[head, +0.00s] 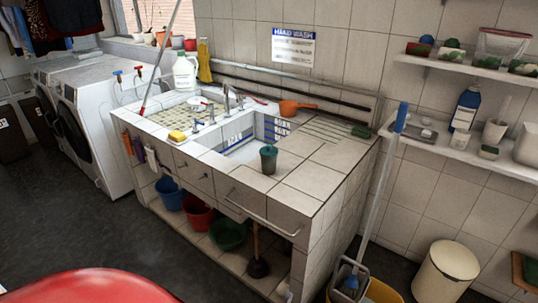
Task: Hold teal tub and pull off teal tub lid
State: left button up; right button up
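The teal tub (269,162) stands upright on the tiled counter, just right of the sink basin, near the front edge. It is a small, dark green-teal cup shape. Its top, where the teal tub lid (269,150) seems to sit, is a slightly wider dark rim; at this size I cannot clearly tell lid from tub. Nothing touches the tub. Neither my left gripper nor my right gripper shows in the head view.
The tiled counter (318,178) is clear right of the tub. The sink basin (240,143) and taps lie to its left. An orange pan (297,107) and a green sponge (361,132) are behind. A blue-topped mop handle (385,170) stands at the counter's right end.

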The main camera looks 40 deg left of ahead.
aim_at(268, 150)
jog(key=j+u, duration=0.1)
jog(key=j, duration=0.35)
jog(key=j+u, duration=0.15)
jog(key=j, duration=0.35)
jog(key=i+j+u, duration=0.1)
jog(key=j, duration=0.35)
jog(key=i+j+u, duration=0.15)
jog(key=j, duration=0.3)
jog(key=j+u, duration=0.1)
jog(key=j, duration=0.35)
jog(key=i+l, duration=0.15)
jog(key=l, duration=0.15)
jog(key=i+l, duration=0.15)
jog(key=l, duration=0.2)
